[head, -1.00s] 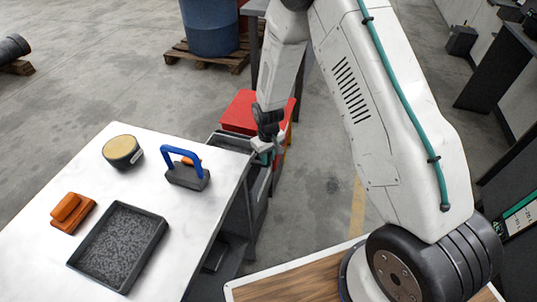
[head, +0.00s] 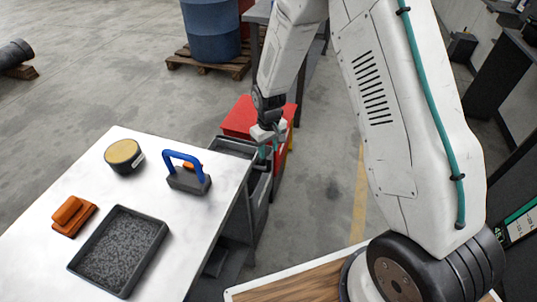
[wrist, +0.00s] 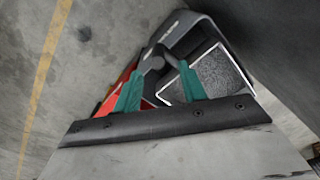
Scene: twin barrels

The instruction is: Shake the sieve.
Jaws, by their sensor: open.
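In the wrist view, a square panel with a pale rim and speckled grey face (wrist: 215,78) lies in a dark bin; it looks like the sieve, but I cannot be sure. A dark handle-like piece (wrist: 160,60) shows beside it, between my fingertips in the picture. My gripper (wrist: 158,75) has two teal fingers spread apart, with nothing clearly held. In the head view, my gripper (head: 269,153) points down over the open bins beside the white table. The panel cannot be made out there.
The white table (head: 205,228) holds a gravel tray (head: 158,248), an orange block (head: 70,213), a round tub (head: 122,155) and a blue-handled grey block (head: 187,180). A red box (head: 240,115) stands behind the grey bin (head: 230,146). A blue barrel (head: 212,32) stands farther back.

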